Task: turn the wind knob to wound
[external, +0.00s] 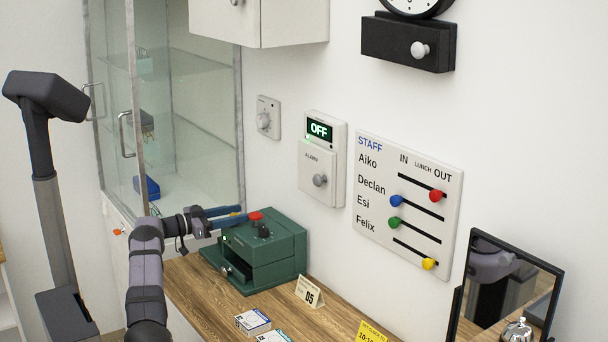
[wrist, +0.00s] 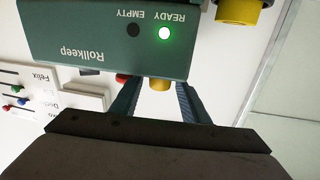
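No label reading wind or wound is legible. A pale round knob (external: 420,49) sits on the black box (external: 385,40) under the wall clock (external: 415,5); it may be the wind knob, but I cannot tell. Another round knob (external: 264,120) is on a small wall plate lower left. My gripper (external: 243,214) is far below the clock, beside the green box (external: 282,250). In the wrist view my gripper (wrist: 155,86) shows two blue fingers apart with a gap between them. A small yellow part (wrist: 160,84) appears between the fingertips; whether they touch it is unclear.
The green box has a lit READY light (wrist: 164,33). An alarm panel (external: 322,160) reads OFF; a staff board (external: 405,205) hangs right. A glass cabinet (external: 190,100) stands left. The wooden counter (external: 205,290) holds a 05 sign (external: 309,292), small boxes and a bell (external: 517,330) near a mirror (external: 510,285).

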